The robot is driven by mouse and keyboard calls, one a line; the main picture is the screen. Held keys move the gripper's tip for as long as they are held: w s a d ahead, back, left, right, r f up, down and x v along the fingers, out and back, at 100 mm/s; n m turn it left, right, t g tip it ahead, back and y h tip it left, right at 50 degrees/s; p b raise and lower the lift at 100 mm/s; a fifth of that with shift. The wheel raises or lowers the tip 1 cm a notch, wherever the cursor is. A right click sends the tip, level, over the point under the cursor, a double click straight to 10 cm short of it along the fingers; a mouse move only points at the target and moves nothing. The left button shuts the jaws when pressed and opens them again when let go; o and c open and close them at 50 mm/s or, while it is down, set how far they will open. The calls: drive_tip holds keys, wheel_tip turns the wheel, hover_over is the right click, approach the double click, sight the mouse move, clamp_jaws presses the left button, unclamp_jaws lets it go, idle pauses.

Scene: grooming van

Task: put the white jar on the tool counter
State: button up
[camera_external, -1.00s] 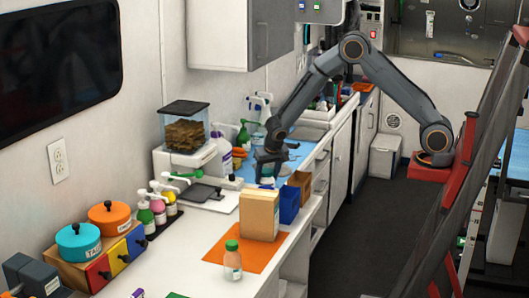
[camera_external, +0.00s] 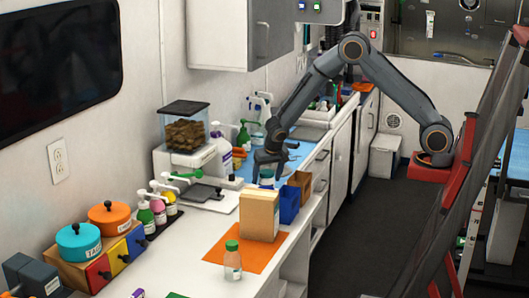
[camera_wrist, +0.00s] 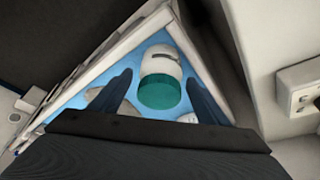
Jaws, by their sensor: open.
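In the wrist view a white jar (camera_wrist: 160,62) with a teal lid shows beyond and between my two fingers, over a blue surface. My gripper (camera_wrist: 160,82) is open, with a finger on each side of the lid and visible gaps. In the external view my gripper (camera_external: 268,172) hangs low over the counter. A small blue-topped jar (camera_external: 266,178) shows just below it; I cannot tell if it is the same jar. The long white counter (camera_external: 190,240) runs along the left wall; which part is the tool counter is not clear.
A blue bin (camera_external: 289,204), a brown bin (camera_external: 300,185) and a tan box (camera_external: 259,215) stand close in front of my gripper. A scale with a kibble container (camera_external: 185,135) is to the left.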

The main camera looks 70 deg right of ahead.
drive_tip(key=b+v, duration=0.3)
drive_tip(key=v, duration=0.8)
drive_tip(key=s+d+f+n+g+y, duration=0.1)
drive_tip(key=s+n, duration=0.3)
drive_tip(key=s, duration=1)
drive_tip(key=s+d+f+n+g+y, duration=0.1)
drive_tip(key=s+n, duration=0.4)
drive_tip(key=s, duration=0.9)
drive_tip(key=shift+s+d+f+y, duration=0.25)
drive_tip(key=shift+s+f+y, duration=0.05)
drive_tip(key=shift+f+y, duration=0.3)
